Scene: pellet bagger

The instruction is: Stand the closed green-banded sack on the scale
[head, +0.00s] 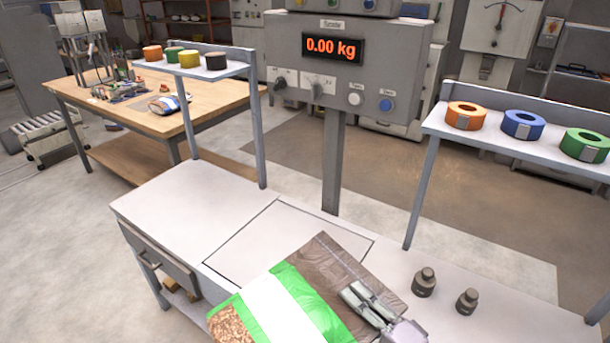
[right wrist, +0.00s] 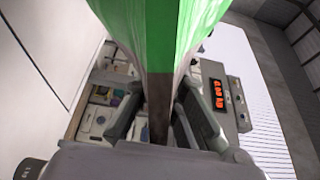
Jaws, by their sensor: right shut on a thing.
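The sack (head: 282,298) has a green band with a white panel, brown film at one end and brown pellets showing at the lower left. In the head view it lies tilted in front of the scale plate (head: 265,235) and covers its near part. Whether it touches the plate is unclear. My right gripper (head: 362,294) is shut on the sack's brown end. In the right wrist view, the sack (right wrist: 160,30) narrows between the gripper's fingers (right wrist: 160,118). The scale display (head: 333,47) reads 0.00 kg. My left gripper is not in view.
Two dark weights (head: 424,283) stand on the bench right of the sack. The scale's post (head: 333,160) rises behind the plate. A shelf with tape rolls (head: 523,125) is at the right. The bench's left part (head: 185,205) is clear.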

